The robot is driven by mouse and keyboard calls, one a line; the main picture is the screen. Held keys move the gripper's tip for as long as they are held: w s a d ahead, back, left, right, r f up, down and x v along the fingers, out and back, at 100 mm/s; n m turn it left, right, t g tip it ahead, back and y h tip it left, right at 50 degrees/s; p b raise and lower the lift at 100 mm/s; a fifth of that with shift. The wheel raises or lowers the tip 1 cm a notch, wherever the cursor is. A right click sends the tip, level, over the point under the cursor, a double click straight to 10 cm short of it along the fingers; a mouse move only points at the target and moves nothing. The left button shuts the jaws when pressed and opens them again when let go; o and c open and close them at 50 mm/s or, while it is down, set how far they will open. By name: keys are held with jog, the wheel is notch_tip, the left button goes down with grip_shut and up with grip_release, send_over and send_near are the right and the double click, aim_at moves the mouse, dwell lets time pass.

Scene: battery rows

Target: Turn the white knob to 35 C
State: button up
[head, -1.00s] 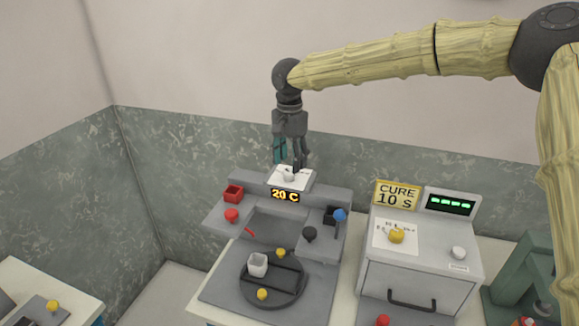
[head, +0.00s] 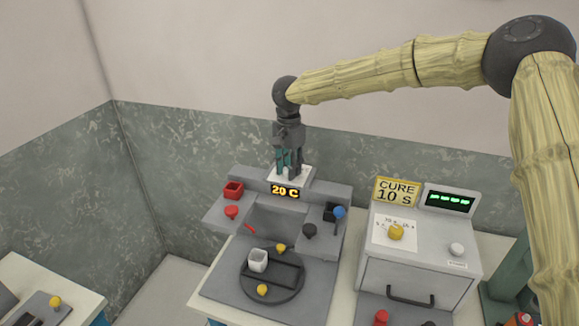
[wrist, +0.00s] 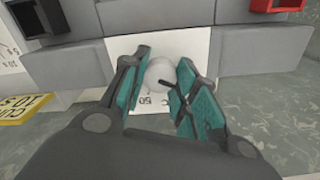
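The white knob (wrist: 160,73) sits on a white dial card (wrist: 200,42) on top of the grey machine. In the wrist view it lies between the two teal-padded fingers of my gripper (wrist: 163,85). The fingers stand apart, with a visible gap on the left side; on the right the pad is very near the knob, and contact cannot be told. In the head view my gripper (head: 288,172) points down over the card and hides the knob. The display (head: 285,191) below the card reads 20 C.
A red bin (head: 233,190) and a dark bin (head: 331,212) flank the display. A cure box (head: 415,250) with a yellow knob (head: 396,232) and a white button (head: 456,249) stands to the right.

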jog(key=shift+r, duration=0.1)
jog(key=shift+m, duration=0.3)
jog(key=shift+r+p, duration=0.1)
jog(key=shift+p, duration=0.3)
jog(key=m+p, duration=0.1)
jog(key=m, duration=0.2)
jog(key=shift+r+p, duration=0.1)
jog(key=shift+p, duration=0.3)
jog(key=shift+w+m+p, duration=0.1)
jog(key=shift+m+p, duration=0.8)
jog(key=shift+m, duration=1.8)
jog(key=shift+c, duration=0.2)
